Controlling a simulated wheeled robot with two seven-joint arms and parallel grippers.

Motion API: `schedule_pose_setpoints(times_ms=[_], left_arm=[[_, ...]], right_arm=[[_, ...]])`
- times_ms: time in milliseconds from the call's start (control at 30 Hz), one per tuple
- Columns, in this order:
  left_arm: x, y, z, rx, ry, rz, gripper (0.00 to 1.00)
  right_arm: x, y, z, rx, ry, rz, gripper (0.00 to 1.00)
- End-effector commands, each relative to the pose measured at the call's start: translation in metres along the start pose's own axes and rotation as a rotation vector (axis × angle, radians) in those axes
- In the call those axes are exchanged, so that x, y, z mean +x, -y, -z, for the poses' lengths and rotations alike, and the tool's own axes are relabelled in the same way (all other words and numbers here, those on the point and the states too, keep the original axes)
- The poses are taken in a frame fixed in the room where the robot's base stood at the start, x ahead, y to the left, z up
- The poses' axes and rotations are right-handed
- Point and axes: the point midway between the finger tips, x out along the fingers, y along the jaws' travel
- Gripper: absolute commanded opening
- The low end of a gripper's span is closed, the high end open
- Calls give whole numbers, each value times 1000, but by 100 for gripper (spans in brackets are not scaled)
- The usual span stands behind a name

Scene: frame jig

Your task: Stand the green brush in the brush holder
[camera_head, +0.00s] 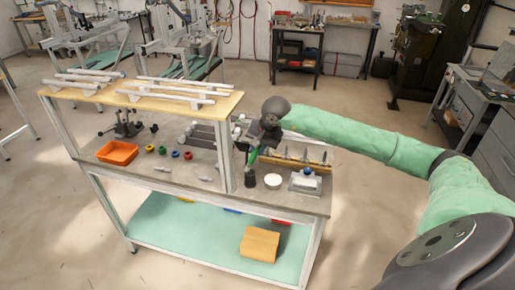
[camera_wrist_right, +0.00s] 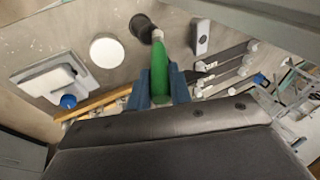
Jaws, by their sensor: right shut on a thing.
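The green brush (camera_head: 253,157) is held between the fingers of my right gripper (camera_head: 257,148), tilted slightly in the head view. In the right wrist view the brush (camera_wrist_right: 161,78) shows between the two blue fingers of the gripper (camera_wrist_right: 160,88), its pale end pointing away toward the holder. The brush holder, a small dark cup (camera_head: 250,181), stands on the bench right below the brush. In the right wrist view the cup (camera_wrist_right: 141,26) lies beside the brush's pale end and overlaps it. I cannot tell whether that end is inside the rim. My left gripper is not in view.
A white round disc (camera_head: 273,181) and a white box-like tray (camera_head: 305,183) stand right of the cup. A wooden rack with upright tools (camera_head: 300,160) is behind. A shelf post (camera_head: 224,158) rises close left. An orange bin (camera_head: 117,152) and coloured rings are farther left.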

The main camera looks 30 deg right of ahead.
Motion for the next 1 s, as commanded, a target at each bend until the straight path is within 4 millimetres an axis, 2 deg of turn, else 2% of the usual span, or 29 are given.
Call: schedule_pose_setpoints(times_ms=[333, 367, 433, 467, 1000], left_arm=[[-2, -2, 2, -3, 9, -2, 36], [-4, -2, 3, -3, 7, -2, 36], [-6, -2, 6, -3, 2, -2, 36], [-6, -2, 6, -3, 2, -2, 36], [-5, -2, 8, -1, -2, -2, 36]], right_arm=[[3, -1, 0, 0, 0, 0, 0], [2, -1, 0, 0, 0, 0, 27], [2, -1, 0, 0, 0, 0, 40], [2, -1, 0, 0, 0, 0, 42], [1, 0, 0, 0, 0, 0, 42]])
